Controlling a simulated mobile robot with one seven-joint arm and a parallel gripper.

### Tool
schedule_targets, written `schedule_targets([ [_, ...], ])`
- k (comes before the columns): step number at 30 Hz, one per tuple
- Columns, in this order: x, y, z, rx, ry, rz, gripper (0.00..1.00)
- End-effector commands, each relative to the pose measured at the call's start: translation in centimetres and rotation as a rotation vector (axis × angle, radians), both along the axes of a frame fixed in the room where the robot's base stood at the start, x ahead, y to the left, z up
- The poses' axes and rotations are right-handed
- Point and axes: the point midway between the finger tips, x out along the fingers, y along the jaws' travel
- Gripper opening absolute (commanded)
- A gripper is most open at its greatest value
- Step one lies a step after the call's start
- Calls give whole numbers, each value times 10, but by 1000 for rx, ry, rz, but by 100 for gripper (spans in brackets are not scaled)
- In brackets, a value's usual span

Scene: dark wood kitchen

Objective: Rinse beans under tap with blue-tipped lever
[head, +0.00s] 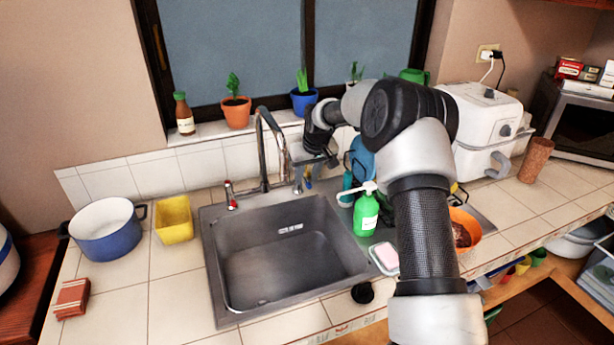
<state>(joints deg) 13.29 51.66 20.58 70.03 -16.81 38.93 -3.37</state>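The steel tap (264,150) arches over the back of the sink (260,272), and I see no water running. A red-tipped lever (231,196) stands left of the tap. An orange bowl (468,248) with dark reddish-brown contents, perhaps the beans, sits right of the sink, partly behind my arm.
A green soap bottle (366,215) and a pink sponge in a dish (386,257) stand at the sink's right. A blue pot (106,235) and yellow container (174,219) are left. Potted plants line the sill. A white appliance (484,125) is at back right. The sink basin is empty.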

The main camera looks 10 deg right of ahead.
Motion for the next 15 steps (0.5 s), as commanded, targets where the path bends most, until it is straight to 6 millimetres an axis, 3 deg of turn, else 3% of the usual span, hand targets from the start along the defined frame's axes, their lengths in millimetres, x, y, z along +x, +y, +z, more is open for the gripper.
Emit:
schedule_targets([
  [8,1,0,-2,0,0,0,30],
  [14,1,0,-2,0,0,1,0],
  [15,1,0,-2,0,0,1,0],
])
